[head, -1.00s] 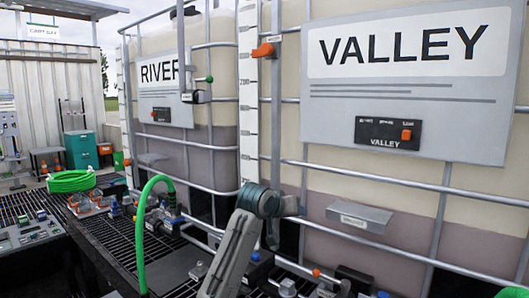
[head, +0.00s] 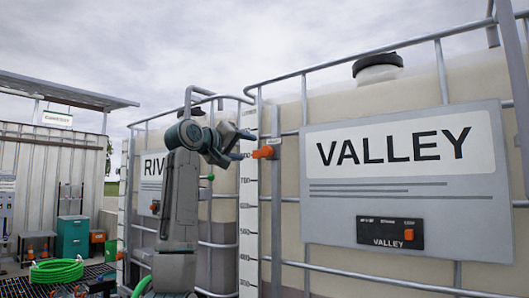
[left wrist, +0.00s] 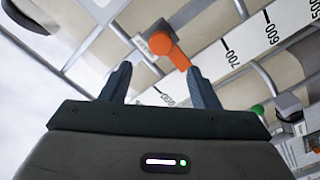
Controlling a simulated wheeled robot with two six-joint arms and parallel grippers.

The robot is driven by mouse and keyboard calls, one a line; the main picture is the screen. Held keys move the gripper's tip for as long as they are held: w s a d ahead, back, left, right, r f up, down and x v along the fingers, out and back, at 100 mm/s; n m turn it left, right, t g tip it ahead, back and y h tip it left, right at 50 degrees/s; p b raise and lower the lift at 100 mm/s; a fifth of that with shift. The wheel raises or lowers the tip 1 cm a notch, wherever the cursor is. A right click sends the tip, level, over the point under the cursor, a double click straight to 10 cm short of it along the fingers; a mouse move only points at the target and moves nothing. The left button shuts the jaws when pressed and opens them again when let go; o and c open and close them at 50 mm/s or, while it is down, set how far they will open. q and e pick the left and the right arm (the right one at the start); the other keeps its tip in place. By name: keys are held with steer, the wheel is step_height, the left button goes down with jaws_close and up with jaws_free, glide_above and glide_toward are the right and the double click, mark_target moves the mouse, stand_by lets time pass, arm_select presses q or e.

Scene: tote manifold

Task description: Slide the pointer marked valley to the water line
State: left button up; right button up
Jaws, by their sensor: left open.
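The orange pointer (head: 263,152) sits high on a vertical rail beside the white number scale (head: 248,205) on the VALLEY tank (head: 300,105). In the left wrist view, the pointer (left wrist: 163,44) extends down toward the gap between my fingertips, closer to the right finger. My left gripper (head: 243,146) is open, just left of the pointer at about its height. In the left wrist view the gripper (left wrist: 159,72) is empty; I cannot tell whether a finger touches the pointer. My right gripper is not in view.
The VALLEY sign board (head: 405,180) stands right of the rail. Metal cage bars (head: 390,42) cross the tank. A green knob (left wrist: 258,109) shows near the RIVER tank. A green hose coil (head: 57,272) lies at lower left.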

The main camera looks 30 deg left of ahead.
mark_target(264, 152)
arm_select(q)
steer(key=w+p, duration=0.1)
steer(key=w, duration=0.2)
steer(key=w+p, duration=0.1)
steer(key=w, duration=0.2)
steer(key=w+p, duration=0.2)
steer(key=w, duration=0.1)
steer(key=shift+d, duration=0.4)
steer(key=shift+w, duration=0.6)
steer(key=shift+w+f, duration=0.1)
steer(key=shift+w, duration=0.05)
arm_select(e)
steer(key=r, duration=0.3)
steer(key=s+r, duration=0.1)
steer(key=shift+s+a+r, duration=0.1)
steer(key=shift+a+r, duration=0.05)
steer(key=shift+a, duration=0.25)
arm_select(q)
jaws_close()
steer(key=shift+f, duration=0.1)
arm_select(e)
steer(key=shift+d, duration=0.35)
